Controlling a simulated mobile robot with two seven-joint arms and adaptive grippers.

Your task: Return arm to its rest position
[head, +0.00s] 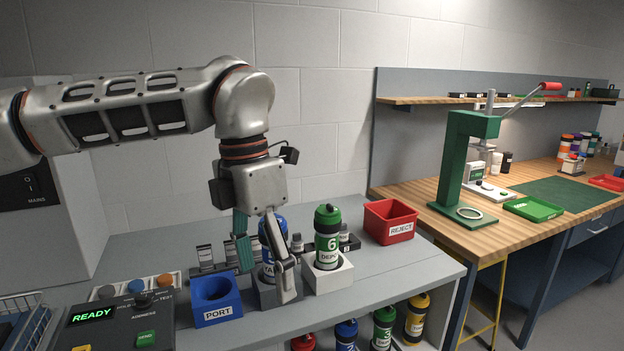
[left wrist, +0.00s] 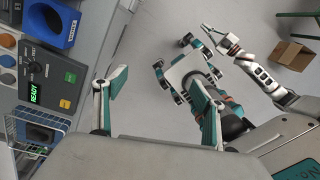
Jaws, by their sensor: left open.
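My left arm (head: 130,105) reaches in from the left, with its left gripper (head: 266,272) pointing down and its fingers apart. In the head view the fingers overlap a blue canister (head: 268,244) in a grey holder. In the left wrist view the left gripper (left wrist: 158,80) is empty, with floor and my own base below its fingers, so it hangs in front of the bench, apart from the canister. My right arm shows in the left wrist view, its right gripper (left wrist: 224,42) over the floor; its jaw state is too small to tell.
The blue PORT block (head: 217,303), READY console (head: 118,322) and red REJECT bin (head: 390,221) are on the bench. A wire basket (left wrist: 32,138) is at left. A cardboard box (left wrist: 292,55) is on the floor.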

